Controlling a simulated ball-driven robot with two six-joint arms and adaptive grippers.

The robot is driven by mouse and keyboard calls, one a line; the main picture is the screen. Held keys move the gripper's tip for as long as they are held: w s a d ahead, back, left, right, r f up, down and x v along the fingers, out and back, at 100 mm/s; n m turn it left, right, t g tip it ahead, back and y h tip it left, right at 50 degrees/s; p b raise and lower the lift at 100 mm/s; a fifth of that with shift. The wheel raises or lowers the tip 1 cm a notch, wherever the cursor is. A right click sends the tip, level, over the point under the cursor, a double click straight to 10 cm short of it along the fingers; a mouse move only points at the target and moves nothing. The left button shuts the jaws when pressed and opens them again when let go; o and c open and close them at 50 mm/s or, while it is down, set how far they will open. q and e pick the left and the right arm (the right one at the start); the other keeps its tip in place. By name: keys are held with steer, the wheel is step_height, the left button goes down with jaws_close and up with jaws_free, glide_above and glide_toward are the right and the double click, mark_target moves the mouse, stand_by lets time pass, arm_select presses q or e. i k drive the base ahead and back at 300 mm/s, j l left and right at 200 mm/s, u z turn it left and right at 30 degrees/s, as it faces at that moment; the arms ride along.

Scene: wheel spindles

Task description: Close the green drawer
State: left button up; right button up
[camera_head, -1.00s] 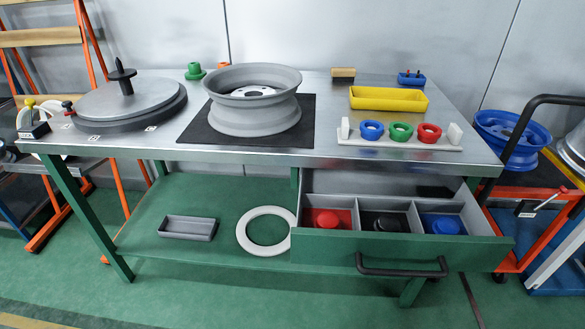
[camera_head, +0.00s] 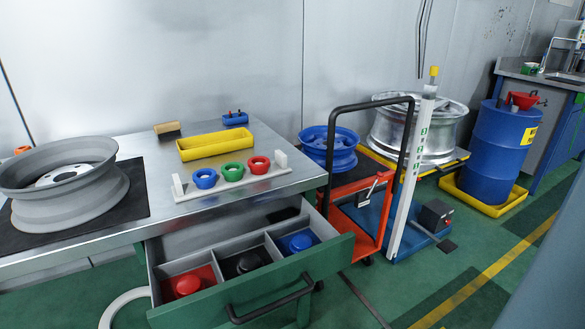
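The green drawer (camera_head: 200,304) hangs open under the right end of the metal-topped workbench. Its black bar handle (camera_head: 270,304) is on the front face. Inside are three compartments holding a red piece (camera_head: 187,285), a black piece (camera_head: 248,262) and a blue piece (camera_head: 300,242). Neither gripper shows in the head view. A blurred grey-blue shape at the lower right edge may be part of my arm; I cannot tell.
The bench top (camera_head: 150,203) holds a grey wheel rim (camera_head: 65,212), a yellow tray (camera_head: 215,145) and a rack with colored rings (camera_head: 235,187). An orange cart (camera_head: 370,228) with a blue wheel stands right of the drawer. Green floor lies open at the lower right.

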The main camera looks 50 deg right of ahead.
mark_target(211, 250)
steer(key=z, duration=1.45)
